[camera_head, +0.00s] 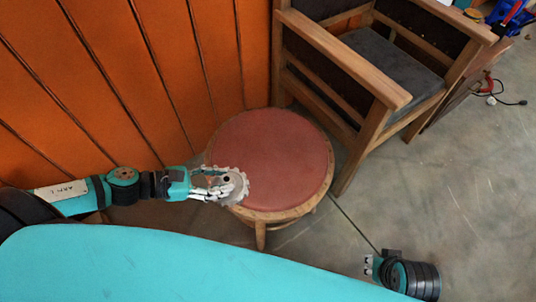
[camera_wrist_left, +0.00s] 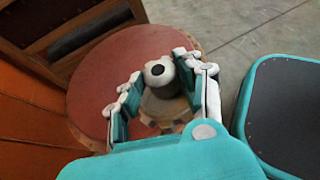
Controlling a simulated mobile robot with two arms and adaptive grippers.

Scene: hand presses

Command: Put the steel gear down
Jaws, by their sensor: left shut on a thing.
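The steel gear (camera_head: 236,187) is a grey toothed disc with a dark centre hole. My left gripper (camera_head: 217,183) is shut on the gear, which sticks out past its fingertips. In the left wrist view the gear (camera_wrist_left: 163,108) sits between the two fingers, with a round hub. The round stool (camera_head: 285,150) has a red seat and a wooden rim. In the head view the gear overlaps the seat's left front edge. I cannot tell whether it touches the seat. My right gripper (camera_head: 369,265) is partly visible at lower right, away from the stool; its opening is unclear.
The red seat is otherwise bare, also in the left wrist view (camera_wrist_left: 105,80). A wooden armchair (camera_head: 390,65) with a grey cushion stands close behind the stool at right. An orange panelled wall (camera_head: 150,75) is at left. Concrete floor (camera_head: 450,180) lies open at right.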

